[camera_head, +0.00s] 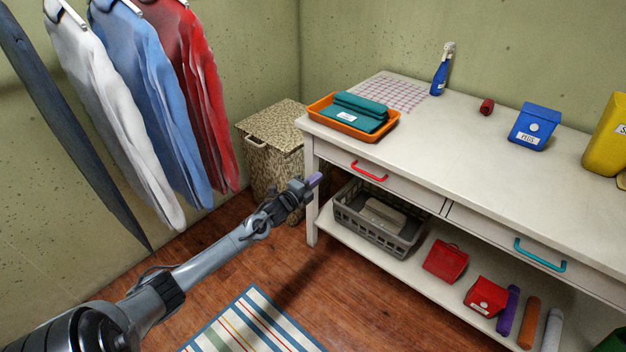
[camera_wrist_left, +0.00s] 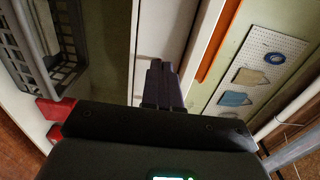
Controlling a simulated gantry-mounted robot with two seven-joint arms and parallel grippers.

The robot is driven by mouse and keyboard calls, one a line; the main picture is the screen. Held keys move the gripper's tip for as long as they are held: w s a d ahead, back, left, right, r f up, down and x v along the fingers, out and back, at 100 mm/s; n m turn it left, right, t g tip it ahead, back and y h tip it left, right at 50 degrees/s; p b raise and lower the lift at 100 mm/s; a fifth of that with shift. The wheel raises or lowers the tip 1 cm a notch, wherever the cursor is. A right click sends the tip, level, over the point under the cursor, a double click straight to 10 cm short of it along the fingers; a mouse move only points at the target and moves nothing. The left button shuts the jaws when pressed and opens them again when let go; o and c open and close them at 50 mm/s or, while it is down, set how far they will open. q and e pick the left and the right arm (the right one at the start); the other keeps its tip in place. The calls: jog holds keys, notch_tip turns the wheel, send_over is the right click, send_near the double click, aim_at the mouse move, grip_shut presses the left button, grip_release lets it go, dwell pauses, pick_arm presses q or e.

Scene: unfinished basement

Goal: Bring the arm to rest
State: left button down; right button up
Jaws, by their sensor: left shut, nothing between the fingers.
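My left arm comes in from the lower left in the head view. Its gripper (camera_head: 314,181) is shut and empty, in the air near the left front leg of the white table (camera_head: 455,145). In the left wrist view the two dark fingers (camera_wrist_left: 161,66) lie side by side against each other, with nothing visible between them. My right gripper is in neither view.
A speckled hamper (camera_head: 272,160) stands behind the gripper, and shirts (camera_head: 165,100) hang at left. The table carries an orange tray (camera_head: 345,126); its lower shelf holds a grey basket (camera_head: 375,222) and red bags (camera_head: 446,261). A striped rug (camera_head: 250,325) lies on the floor.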

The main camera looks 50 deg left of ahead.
pick_arm(q)
jog(key=s+d+f+g+h, duration=0.1)
jog(key=s+d+f, duration=0.55)
jog(key=f, duration=0.45)
jog(key=s+d+f+n+g+h, duration=0.1)
jog(key=s+d+f, duration=0.2)
jog(key=d, duration=0.6)
jog(key=s+d+f+n+g+h, duration=0.15)
jog(key=s+d, duration=0.25)
jog(key=d, duration=0.4)
jog(key=s+d+r+n+g+h, duration=0.1)
jog(key=s+d+n+g, duration=0.1)
jog(key=s+d, duration=0.35)
jog(key=s+d+r+n+g, duration=0.1)
jog(key=s+d+n+g, duration=0.2)
jog(key=d, duration=0.5)
jog(key=s+d+r+n+g, duration=0.3)
jog(key=s+r+n+g, duration=0.25)
jog(key=s, duration=0.45)
notch_tip(320, 180, up, 33)
jog(key=p, duration=3.2)
jog(key=shift+s+a+f, duration=0.15)
jog(key=shift+a+f, duration=0.05)
jog(key=shift+a, duration=0.05)
